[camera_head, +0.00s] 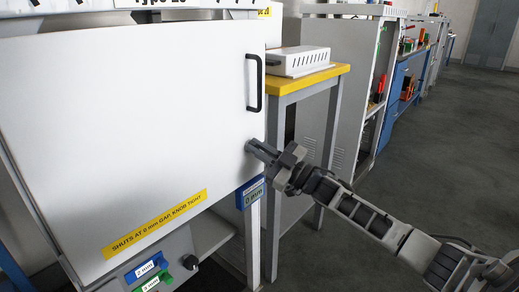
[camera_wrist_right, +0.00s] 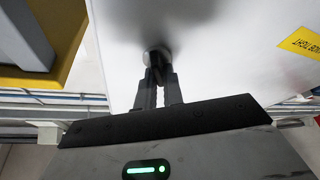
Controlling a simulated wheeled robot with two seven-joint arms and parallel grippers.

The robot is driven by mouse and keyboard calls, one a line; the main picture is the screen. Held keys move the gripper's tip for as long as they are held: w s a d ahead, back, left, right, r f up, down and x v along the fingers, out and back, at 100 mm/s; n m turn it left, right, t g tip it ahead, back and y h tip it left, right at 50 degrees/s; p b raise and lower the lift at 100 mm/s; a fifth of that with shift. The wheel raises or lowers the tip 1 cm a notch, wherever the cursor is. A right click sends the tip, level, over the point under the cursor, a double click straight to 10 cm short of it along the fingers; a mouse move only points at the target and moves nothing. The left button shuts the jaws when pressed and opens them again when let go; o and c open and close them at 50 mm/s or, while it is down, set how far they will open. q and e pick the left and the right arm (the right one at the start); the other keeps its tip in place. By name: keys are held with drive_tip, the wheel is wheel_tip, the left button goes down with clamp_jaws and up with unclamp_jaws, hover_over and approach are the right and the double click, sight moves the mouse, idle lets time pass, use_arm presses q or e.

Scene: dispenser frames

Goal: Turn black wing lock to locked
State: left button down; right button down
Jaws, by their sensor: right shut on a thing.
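The white cabinet door (camera_head: 130,120) fills the left of the head view and sits against its frame as far as I can see. My right gripper (camera_head: 252,147) is at the door's right edge, below the black handle (camera_head: 255,83). In the right wrist view, the fingers of my right gripper (camera_wrist_right: 160,82) are shut on the black wing lock (camera_wrist_right: 157,62), which stands out from a round grey base on the white door. The fingers hide most of the wing lock, so its exact angle cannot be told. My left gripper is not in view.
A yellow label (camera_head: 155,224) is on the door's lower part. A yellow-topped table (camera_head: 310,78) with a white vented box (camera_head: 299,62) stands to the right. The grey floor at right is free.

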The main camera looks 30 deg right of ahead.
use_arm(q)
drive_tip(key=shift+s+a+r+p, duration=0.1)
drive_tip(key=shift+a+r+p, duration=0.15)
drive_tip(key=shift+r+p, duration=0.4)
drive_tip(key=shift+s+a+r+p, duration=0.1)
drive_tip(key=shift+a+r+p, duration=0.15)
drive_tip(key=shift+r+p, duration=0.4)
use_arm(e)
drive_tip(key=shift+a+f+n+g+y, duration=0.2)
drive_tip(key=shift+n+g, duration=0.75)
drive_tip(key=shift+n, duration=1.45)
drive_tip(key=shift+d+r+n+g+y, duration=0.2)
drive_tip(key=shift+n+g, duration=0.7)
drive_tip(key=shift+n, duration=1.5)
drive_tip(key=shift+a+f+n+g+y, duration=0.25)
drive_tip(key=shift+n+g, duration=0.7)
drive_tip(key=shift+n, duration=1.45)
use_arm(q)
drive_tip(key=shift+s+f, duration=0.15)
use_arm(e)
drive_tip(key=shift+d+r, duration=0.1)
drive_tip(key=shift+d, duration=0.05)
drive_tip(key=c, duration=1.5)
unclamp_jaws()
drive_tip(key=shift+s, duration=0.1)
